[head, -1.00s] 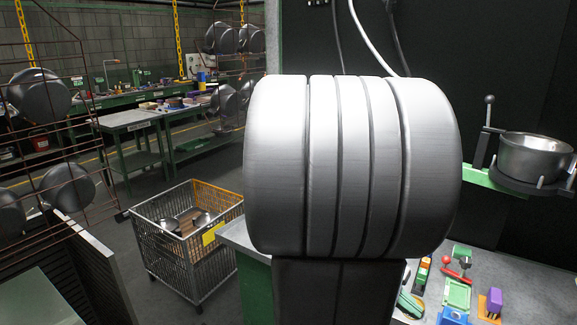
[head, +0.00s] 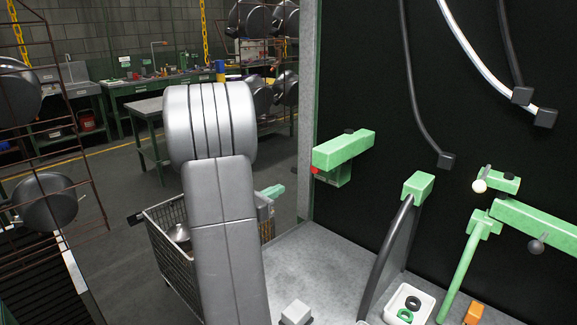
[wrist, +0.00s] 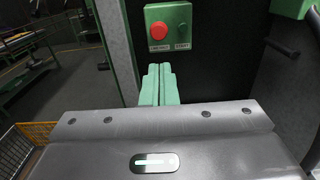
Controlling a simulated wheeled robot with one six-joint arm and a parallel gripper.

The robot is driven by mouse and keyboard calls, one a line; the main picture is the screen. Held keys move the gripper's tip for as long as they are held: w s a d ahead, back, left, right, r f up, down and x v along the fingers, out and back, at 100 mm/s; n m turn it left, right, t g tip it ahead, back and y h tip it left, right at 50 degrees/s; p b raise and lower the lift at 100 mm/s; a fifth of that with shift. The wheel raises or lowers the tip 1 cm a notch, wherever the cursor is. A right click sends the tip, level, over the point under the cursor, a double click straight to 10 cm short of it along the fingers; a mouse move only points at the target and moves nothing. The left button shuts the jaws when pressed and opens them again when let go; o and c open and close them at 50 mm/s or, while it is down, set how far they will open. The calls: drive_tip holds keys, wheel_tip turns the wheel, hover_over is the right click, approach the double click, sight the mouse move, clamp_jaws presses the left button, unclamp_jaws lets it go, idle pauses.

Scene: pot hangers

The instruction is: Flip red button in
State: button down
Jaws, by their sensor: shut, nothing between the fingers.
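The red button (wrist: 158,31) is round and sits on the left of a green control box (wrist: 171,12) in the wrist view. A dark button is beside it on the right, with a small label under each. In the head view the red button (head: 315,170) shows at the left edge of the control box. My gripper (wrist: 160,70) has green fingers shut together with nothing between them. The fingertips are just below the box in the wrist picture, seemingly short of it. In the head view my gripper (head: 275,191) shows partly behind my arm, left of and lower than the button.
A green bracket (head: 345,147) is at the control box. A grey worktop (head: 325,270) lies below, with a white tray (head: 425,295) and small parts at right. A wire cart (head: 170,260) stands behind my arm. Cables hang on the dark panel at right.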

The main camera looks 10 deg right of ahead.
drive_tip(key=shift+a+r, duration=0.1)
drive_tip(key=shift+a, duration=0.05)
drive_tip(key=p, duration=0.4)
approach(314, 170)
drive_tip(key=x, duration=0.6)
drive_tip(key=shift+w+d+r, duration=0.1)
drive_tip(key=shift+w+d, duration=0.1)
drive_tip(key=shift+d, duration=0.1)
drive_tip(key=shift+w, duration=0.1)
